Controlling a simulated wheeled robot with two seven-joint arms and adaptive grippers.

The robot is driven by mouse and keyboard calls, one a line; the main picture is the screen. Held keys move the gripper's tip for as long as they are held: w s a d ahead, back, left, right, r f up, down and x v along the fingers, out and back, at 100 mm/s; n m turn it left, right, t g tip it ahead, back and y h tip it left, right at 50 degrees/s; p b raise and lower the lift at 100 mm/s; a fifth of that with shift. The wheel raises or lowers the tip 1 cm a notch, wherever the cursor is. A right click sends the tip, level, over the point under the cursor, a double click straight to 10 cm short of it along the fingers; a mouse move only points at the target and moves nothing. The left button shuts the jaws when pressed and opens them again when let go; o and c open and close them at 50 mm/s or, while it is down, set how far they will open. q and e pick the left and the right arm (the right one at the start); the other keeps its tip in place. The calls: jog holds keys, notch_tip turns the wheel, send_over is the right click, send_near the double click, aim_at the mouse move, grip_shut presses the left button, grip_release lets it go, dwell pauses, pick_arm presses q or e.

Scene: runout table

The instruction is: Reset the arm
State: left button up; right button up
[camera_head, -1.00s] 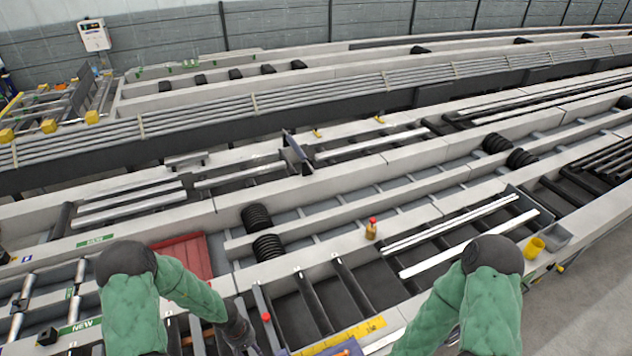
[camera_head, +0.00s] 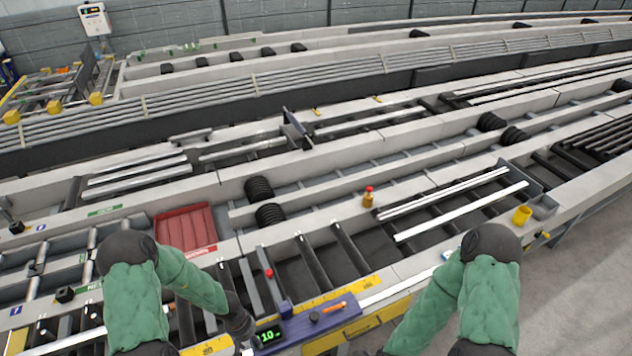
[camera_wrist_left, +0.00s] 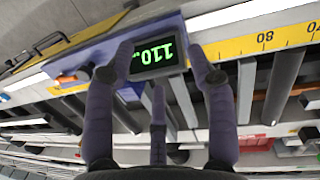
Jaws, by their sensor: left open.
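My left arm in its green sleeve (camera_head: 185,280) reaches in from the left of the head view. Its dark gripper (camera_head: 242,330) is beside the small green-lit display (camera_head: 268,336) on the blue measuring unit (camera_head: 318,323). In the left wrist view the purple fingers of my left gripper (camera_wrist_left: 160,52) are spread open with nothing held. The display (camera_wrist_left: 152,54) shows between and beyond their tips; contact cannot be told. My right arm in its green sleeve (camera_head: 455,305) comes up at the lower right. Its gripper is out of the picture below.
A yellow ruler (camera_head: 335,293) runs along the near table edge. A red tray (camera_head: 186,228), a small red-capped bottle (camera_head: 368,197) and a yellow cup (camera_head: 522,215) sit on the runout table. Light metal bars (camera_head: 465,210) lie on the rollers. Grey floor (camera_head: 590,280) is clear at right.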

pick_arm(q)
jog(key=s+d+f+m+b, duration=0.1)
jog(key=s+d+f+b, duration=0.2)
jog(key=f+b, duration=0.6)
jog(key=s+d+f+m+h+b, duration=0.1)
jog(key=s+d+f+b, duration=0.3)
jog(key=f+b, duration=0.6)
jog(key=s+d+f+m+h+b, duration=0.1)
jog(key=s+d+f+b, duration=0.3)
jog(key=f+b, duration=0.6)
jog(key=s+b, duration=0.2)
jog(key=b, duration=0.1)
jog(key=shift+s+m, duration=0.4)
jog(key=shift+f, duration=0.1)
